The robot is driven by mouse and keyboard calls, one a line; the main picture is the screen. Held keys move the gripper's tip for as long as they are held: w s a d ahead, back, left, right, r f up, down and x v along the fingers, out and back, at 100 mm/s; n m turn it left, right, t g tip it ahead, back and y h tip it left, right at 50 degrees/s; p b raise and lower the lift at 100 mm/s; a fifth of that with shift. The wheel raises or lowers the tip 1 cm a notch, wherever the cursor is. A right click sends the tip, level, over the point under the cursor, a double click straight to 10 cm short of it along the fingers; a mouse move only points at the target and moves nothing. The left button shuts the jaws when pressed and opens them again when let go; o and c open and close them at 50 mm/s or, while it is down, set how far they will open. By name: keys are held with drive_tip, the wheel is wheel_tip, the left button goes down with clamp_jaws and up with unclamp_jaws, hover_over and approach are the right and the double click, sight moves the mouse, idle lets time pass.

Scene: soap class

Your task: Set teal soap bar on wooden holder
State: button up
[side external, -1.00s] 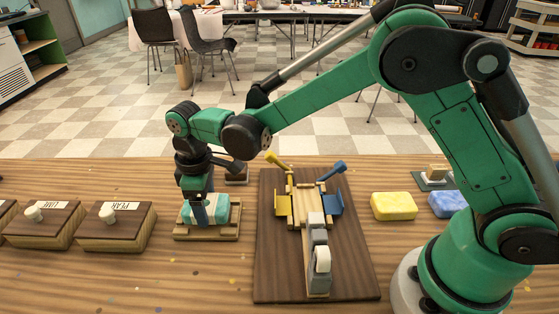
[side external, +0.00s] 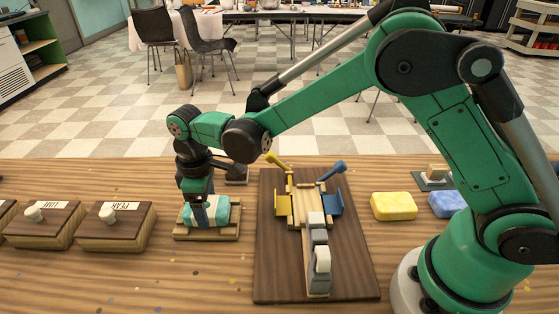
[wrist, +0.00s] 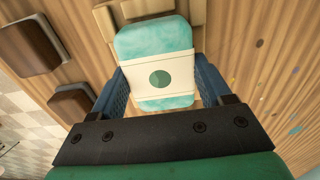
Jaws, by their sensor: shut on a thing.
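The teal soap bar (side external: 220,211) has a pale paper band with a green dot, which shows in the wrist view (wrist: 160,80). My gripper (side external: 205,219) is shut on the soap bar, with a blue finger on each side of it in the wrist view (wrist: 162,85). The bar is at the wooden holder (side external: 207,234), a slatted tray on the table, and looks level and low over its slats. I cannot tell whether it touches them. The bar hides much of the holder in the wrist view (wrist: 108,22).
A dark board (side external: 350,265) with a wooden device and blue and yellow levers is close on the right. Yellow (side external: 394,206) and blue (side external: 446,204) bars lie further right.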

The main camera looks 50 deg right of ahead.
drive_tip(key=shift+f, duration=0.35)
idle(0.4)
drive_tip(key=o, duration=1.3)
drive_tip(key=shift+r, duration=3.05)
